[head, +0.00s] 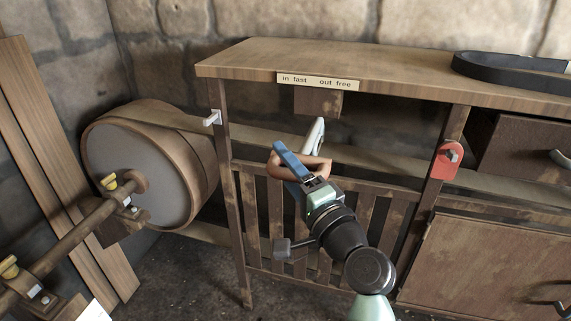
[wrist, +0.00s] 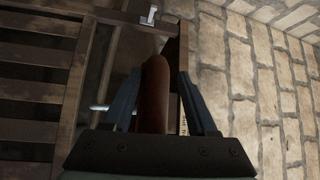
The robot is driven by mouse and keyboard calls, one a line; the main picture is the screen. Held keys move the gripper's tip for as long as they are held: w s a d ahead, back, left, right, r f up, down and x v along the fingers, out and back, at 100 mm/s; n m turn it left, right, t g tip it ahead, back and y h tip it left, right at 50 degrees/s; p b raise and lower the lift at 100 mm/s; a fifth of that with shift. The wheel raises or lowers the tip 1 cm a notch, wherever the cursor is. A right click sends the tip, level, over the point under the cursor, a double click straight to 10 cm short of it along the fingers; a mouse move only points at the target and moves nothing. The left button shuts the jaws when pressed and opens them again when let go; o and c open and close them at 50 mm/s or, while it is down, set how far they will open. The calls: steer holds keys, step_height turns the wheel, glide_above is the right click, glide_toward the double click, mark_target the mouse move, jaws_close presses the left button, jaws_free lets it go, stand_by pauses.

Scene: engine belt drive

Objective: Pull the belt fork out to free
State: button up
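A sign (head: 316,82) reading "in fast" at left and "out free" at right is on the bench's front edge. A rounded reddish-brown handle (head: 314,169), which I take to be the belt fork's, sits below it. In the head view my gripper (head: 296,160) reaches up to this handle, with a blue finger across it. In the wrist view the handle (wrist: 155,97) lies between my two blue fingers (wrist: 160,90). It is close to the left one, with a dark gap at the right one. The fork's far end is hidden.
A flat belt (head: 270,133) runs from the large drum (head: 135,165) behind the bench frame. A slatted guard (head: 345,225) stands below. A red plate with a knob (head: 448,160) is on the right post. A white-grey peg (head: 212,118) is on the left post. A black belt (head: 505,72) lies on top.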

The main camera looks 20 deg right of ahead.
steer(key=v, duration=1.3)
steer(key=shift+p, duration=0.3)
